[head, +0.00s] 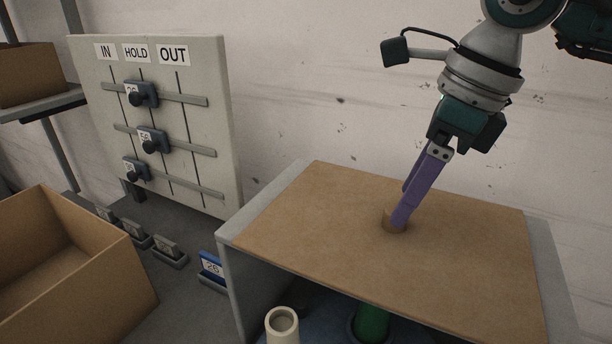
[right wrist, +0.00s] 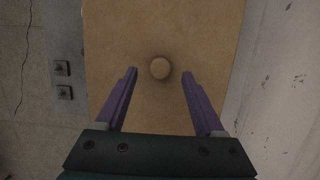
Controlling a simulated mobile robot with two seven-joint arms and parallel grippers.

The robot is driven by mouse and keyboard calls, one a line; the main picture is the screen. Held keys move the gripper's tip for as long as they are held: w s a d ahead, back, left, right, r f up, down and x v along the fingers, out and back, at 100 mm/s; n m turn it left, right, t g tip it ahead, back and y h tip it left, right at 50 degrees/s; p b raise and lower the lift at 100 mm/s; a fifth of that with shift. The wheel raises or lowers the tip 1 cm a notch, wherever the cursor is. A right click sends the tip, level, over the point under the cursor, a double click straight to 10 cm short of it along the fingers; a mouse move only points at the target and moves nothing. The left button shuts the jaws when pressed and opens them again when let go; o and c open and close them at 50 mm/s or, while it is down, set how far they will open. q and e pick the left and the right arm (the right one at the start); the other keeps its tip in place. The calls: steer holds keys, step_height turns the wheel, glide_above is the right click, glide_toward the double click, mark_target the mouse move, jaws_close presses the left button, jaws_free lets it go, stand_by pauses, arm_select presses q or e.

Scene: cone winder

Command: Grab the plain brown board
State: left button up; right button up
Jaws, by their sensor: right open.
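The plain brown board (head: 330,225) lies flat as the top of a grey box-like stand. It has a short round brown knob (head: 388,222) near its middle. In the right wrist view the board (right wrist: 200,30) fills the middle and the knob (right wrist: 160,67) stands up from it. My right gripper (head: 400,215) comes down from the upper right with its purple fingers at the knob. In the right wrist view the right gripper (right wrist: 159,85) is open, with its fingers apart on either side, and the knob shows just beyond the gap. My left gripper is not in view.
A grey stand (head: 240,285) carries the board; a green cylinder (head: 371,322) and a cream tube (head: 282,325) show below. A panel marked IN, HOLD, OUT (head: 215,120) stands at the left. An open cardboard box (head: 130,285) is at lower left. A wall is behind the board.

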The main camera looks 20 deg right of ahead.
steer(key=shift+x, duration=1.5)
jaws_close()
steer(key=shift+w, duration=0.1)
